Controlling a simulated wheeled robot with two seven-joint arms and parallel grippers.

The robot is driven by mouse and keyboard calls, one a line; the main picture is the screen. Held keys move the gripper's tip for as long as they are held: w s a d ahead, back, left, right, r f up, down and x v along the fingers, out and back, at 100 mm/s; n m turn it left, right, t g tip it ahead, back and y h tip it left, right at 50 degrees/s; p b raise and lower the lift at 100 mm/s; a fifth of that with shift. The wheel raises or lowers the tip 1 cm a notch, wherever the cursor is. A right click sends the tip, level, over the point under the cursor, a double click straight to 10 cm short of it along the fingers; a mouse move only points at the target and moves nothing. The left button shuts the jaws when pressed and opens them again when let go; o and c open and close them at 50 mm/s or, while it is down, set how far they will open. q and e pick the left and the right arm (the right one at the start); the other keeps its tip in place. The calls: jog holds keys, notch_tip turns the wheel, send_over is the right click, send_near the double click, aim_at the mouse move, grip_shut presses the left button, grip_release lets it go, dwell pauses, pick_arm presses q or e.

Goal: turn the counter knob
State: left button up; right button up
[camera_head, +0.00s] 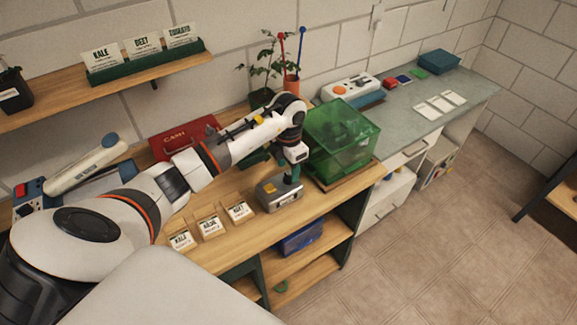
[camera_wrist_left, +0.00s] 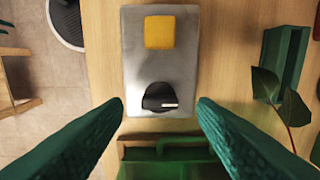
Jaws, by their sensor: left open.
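A grey metal box (camera_head: 281,197) stands on the wooden counter, below my left gripper. In the left wrist view the box (camera_wrist_left: 133,60) has a yellow square (camera_wrist_left: 159,32) and a round black knob (camera_wrist_left: 158,96) with a pale pointer mark turned to the right. My left gripper (camera_head: 291,180) points down over the box. In the left wrist view its green fingers (camera_wrist_left: 160,106) are open and empty, one on each side of the knob and apart from it. In the head view the knob is not clearly visible behind the fingers. My right gripper is not in view.
A translucent green box (camera_head: 345,140) stands on a wooden board right of the grey box. Seed packets (camera_head: 210,225) stand at the front left, and a red case (camera_head: 184,137) is behind my arm. A potted plant (camera_head: 262,97) stands behind.

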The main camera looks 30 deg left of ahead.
aim_at(289, 178)
pick_arm(q)
jog(key=shift+f, duration=1.2)
jog(key=c, duration=1)
